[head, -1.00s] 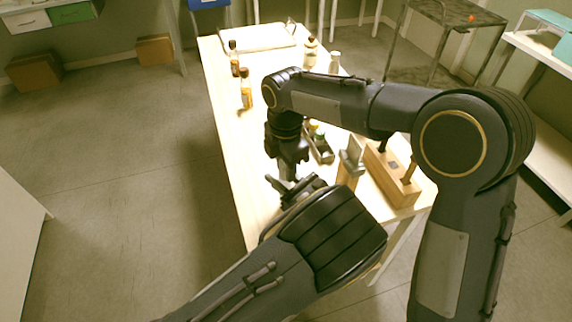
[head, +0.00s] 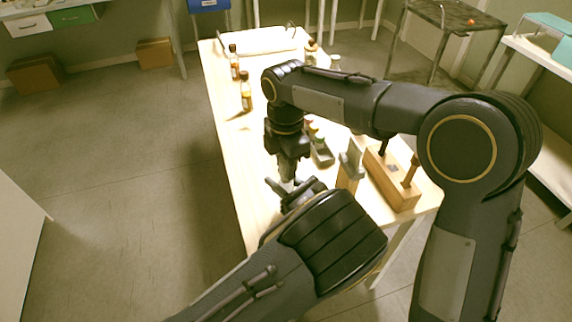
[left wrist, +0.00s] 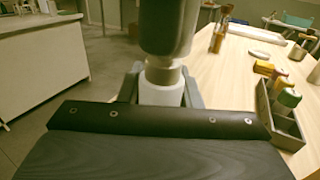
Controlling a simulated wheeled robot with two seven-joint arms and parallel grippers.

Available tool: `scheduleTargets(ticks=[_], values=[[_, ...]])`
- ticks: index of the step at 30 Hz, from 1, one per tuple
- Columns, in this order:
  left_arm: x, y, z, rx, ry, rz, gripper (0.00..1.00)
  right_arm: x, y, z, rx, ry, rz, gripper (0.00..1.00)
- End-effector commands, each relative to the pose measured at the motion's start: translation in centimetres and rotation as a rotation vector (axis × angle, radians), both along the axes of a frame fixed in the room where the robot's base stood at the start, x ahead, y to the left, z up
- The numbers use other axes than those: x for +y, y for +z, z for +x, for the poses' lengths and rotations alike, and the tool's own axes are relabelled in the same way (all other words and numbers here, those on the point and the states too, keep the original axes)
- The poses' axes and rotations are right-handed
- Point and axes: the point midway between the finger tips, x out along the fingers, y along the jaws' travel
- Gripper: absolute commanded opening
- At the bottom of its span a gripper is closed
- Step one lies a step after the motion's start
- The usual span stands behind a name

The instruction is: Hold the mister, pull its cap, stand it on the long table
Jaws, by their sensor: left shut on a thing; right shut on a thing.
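The mister (left wrist: 162,95) has a white body and a silvery neck, and stands between the two fingers of my left gripper (left wrist: 161,84) in the left wrist view. My left gripper (head: 290,187) is shut on it, over the near left part of the long table (head: 232,150). Directly above is a grey rounded piece (left wrist: 166,28), seemingly the cap, lined up over the neck; whether it still touches the neck is unclear. My right gripper (head: 288,166) points down from above and is shut on the cap. Its fingertips are hard to make out.
A grey tray (head: 322,154) with small bottles sits right of the grippers. A wooden stand (head: 388,180) is at the near right. Amber bottles (head: 245,95) line the left edge, and a white tray (head: 258,42) is at the far end. The table's middle left is bare.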

Motion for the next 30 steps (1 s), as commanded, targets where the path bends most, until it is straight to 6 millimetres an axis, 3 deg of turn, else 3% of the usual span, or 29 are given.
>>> scheduleTargets(ticks=[11, 21, 29, 30], values=[[0.0, 0.0, 0.0, 0.000, 0.000, 0.000, 0.00, 0.0, 0.3, 0.0, -0.001, 0.000, 0.001, 0.02], [0.0, 0.0, 0.0, 0.000, 0.000, 0.000, 0.00, 0.0, 4.0, 0.0, -0.003, 0.000, 0.002, 0.02], [0.0, 0.0, 0.0, 0.000, 0.000, 0.000, 0.00, 0.0, 4.2, 0.0, 0.000, 0.000, 0.000, 0.02], [0.0, 0.0, 0.0, 0.000, 0.000, 0.000, 0.36, 0.0, 4.1, 0.0, 0.000, 0.000, 0.000, 0.02]])
